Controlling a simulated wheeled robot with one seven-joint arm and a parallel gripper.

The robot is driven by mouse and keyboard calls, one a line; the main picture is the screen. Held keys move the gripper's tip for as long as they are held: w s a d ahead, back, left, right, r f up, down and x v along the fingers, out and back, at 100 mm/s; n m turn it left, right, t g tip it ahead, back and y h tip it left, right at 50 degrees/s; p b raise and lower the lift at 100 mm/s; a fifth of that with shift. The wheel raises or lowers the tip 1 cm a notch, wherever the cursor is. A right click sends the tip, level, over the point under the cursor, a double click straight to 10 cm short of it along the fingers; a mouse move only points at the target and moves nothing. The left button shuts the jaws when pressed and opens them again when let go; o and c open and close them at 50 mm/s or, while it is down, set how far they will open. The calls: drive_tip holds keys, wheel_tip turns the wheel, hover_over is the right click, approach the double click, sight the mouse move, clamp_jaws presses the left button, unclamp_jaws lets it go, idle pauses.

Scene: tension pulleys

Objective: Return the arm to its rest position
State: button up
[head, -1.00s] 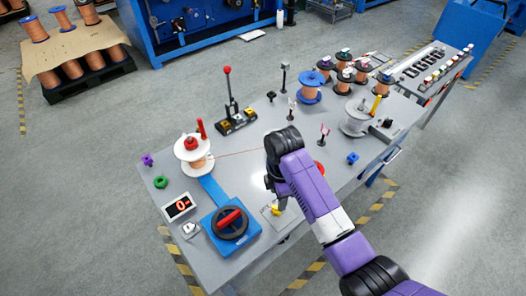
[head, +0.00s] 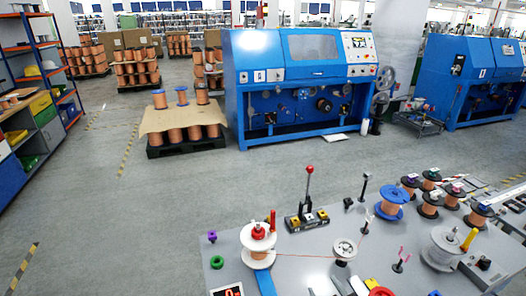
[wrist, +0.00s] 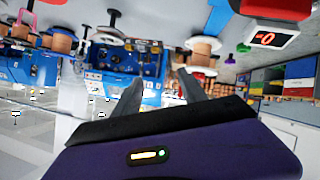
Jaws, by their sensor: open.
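My gripper (wrist: 160,82) shows in the wrist view with its two grey fingers apart and nothing between them. The wrist picture is upside down, with the workbench items along its top edge. I cannot make out my arm in the head view. The grey workbench (head: 300,270) fills the lower right there. A white-flanged copper spool (head: 258,238) stands on it, with a thin copper wire running right to a small white pulley (head: 345,248). The red-digit display (head: 228,290) is cut off at the bottom edge; it also shows in the wrist view (wrist: 265,38).
A red-knobbed lever (head: 309,190) stands upright on the bench. Several copper spools sit at the right, including a blue-flanged one (head: 390,203). A large blue machine (head: 290,100) and a pallet of spools (head: 185,135) stand behind. Grey floor at the left is clear.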

drive_tip(key=s+d+r+m+b, duration=0.1)
drive_tip(key=s+r+m, duration=0.1)
drive_tip(key=s, duration=1.1)
drive_tip(key=s+d+r+m+t+b, duration=0.1)
drive_tip(key=s+r+b, duration=0.1)
drive_tip(key=s, duration=1.1)
drive_tip(key=s+d+r+m+t+h+b, duration=0.1)
drive_tip(key=s+d+r+m, duration=0.1)
drive_tip(key=s, duration=1.1)
drive_tip(key=shift+r+m, duration=0.3)
drive_tip(key=shift+r, duration=0.1)
